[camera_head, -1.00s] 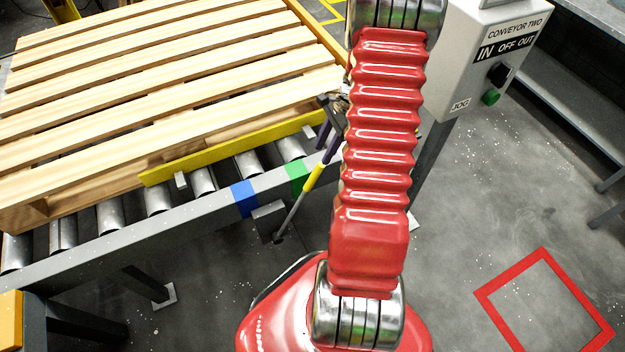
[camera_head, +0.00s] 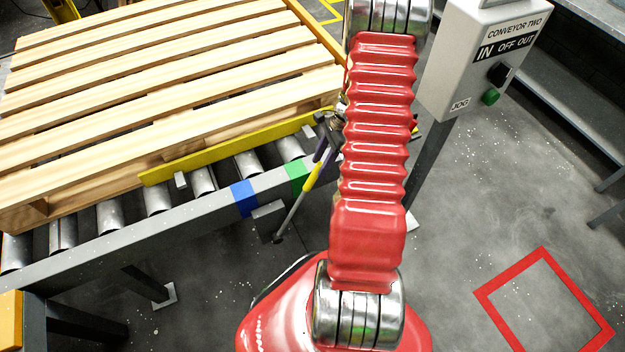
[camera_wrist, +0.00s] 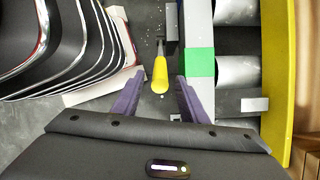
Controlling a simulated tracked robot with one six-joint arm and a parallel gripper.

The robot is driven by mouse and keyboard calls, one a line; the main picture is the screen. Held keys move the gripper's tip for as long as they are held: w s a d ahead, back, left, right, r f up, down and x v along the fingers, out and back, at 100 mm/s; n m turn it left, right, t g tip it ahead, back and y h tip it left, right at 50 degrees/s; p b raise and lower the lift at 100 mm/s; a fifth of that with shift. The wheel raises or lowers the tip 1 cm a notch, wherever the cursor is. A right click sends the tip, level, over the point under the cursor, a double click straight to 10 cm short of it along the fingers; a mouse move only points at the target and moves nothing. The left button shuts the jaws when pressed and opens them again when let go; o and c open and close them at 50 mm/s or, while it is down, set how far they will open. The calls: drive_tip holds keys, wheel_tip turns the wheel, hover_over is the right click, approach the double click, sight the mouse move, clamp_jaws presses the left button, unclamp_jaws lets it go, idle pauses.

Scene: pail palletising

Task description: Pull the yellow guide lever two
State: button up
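The guide lever (camera_head: 312,180) has a yellow grip on a grey rod and leans up and right from a grey bracket on the conveyor's side rail, below the blue and green bands. Its yellow grip also shows in the wrist view (camera_wrist: 160,76). My gripper (camera_wrist: 160,78) is open, with a purple finger on either side of the grip's end and a gap on both sides. Whether the grip lies at fingertip depth, I cannot tell. In the head view my gripper (camera_head: 322,152) is at the grip's upper end, partly hidden by my arm. A yellow guide bar (camera_head: 215,156) runs along the rollers beside the pallet.
A wooden pallet (camera_head: 150,100) lies on the roller conveyor (camera_head: 110,213). The rail carries a blue band (camera_head: 243,198) and a green band (camera_head: 297,177). A grey control box (camera_head: 480,60) labelled CONVEYOR TWO stands at upper right. Open floor with a red square (camera_head: 484,294) lies at right.

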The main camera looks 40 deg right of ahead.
sight(312, 180)
drive_tip(key=x, duration=0.8)
drive_tip(key=shift+a+f, duration=0.15)
drive_tip(key=shift+f, duration=0.2)
drive_tip(key=shift+c, duration=0.3)
clamp_jaws()
